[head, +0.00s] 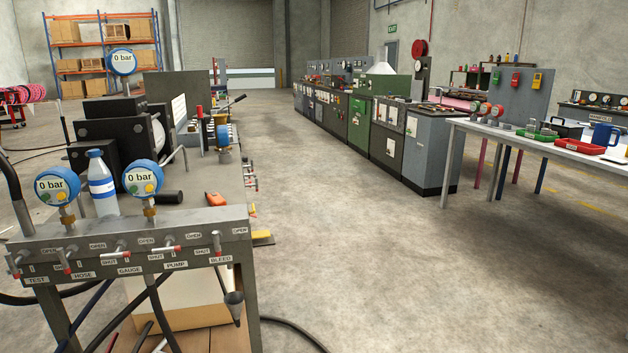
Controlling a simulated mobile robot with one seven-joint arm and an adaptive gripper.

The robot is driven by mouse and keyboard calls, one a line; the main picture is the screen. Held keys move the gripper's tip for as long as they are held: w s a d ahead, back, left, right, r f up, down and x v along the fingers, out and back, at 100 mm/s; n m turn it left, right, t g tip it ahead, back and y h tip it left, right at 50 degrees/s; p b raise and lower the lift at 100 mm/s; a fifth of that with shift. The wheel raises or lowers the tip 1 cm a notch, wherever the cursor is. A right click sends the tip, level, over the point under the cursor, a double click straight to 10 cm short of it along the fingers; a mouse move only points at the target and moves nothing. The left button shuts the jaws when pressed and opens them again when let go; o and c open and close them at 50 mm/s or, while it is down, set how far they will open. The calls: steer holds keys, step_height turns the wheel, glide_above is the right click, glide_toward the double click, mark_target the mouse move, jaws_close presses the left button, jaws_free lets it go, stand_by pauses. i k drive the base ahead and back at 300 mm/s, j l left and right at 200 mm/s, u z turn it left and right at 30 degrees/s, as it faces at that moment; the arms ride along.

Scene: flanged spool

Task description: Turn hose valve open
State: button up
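The hose valve (66,259) is a small lever valve with a red grip. It sits on the front panel of the grey bench at lower left, by the HOSE label (83,275). Its lever appears to point down, but it is small and its exact angle is hard to tell. An OPEN label (98,246) is to its upper right. Similar levers stand in the row: test valve (15,262) to the left, gauge valve (118,251), pump valve (167,249) and bleed valve (217,243) to the right. My gripper is not in view.
Two blue gauges reading 0 bar (58,185) (145,178) and a bottle (101,184) stand above the panel. Black hoses hang below it; a nozzle (234,299) hangs at the right. The concrete floor (330,220) right of the bench is mostly clear. A white table (500,131) stands at right.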

mark_target(64, 258)
steer(key=u, duration=1.25)
steer(key=i+j+u, duration=0.1)
steer(key=i+u, duration=0.3)
steer(key=i, duration=0.2)
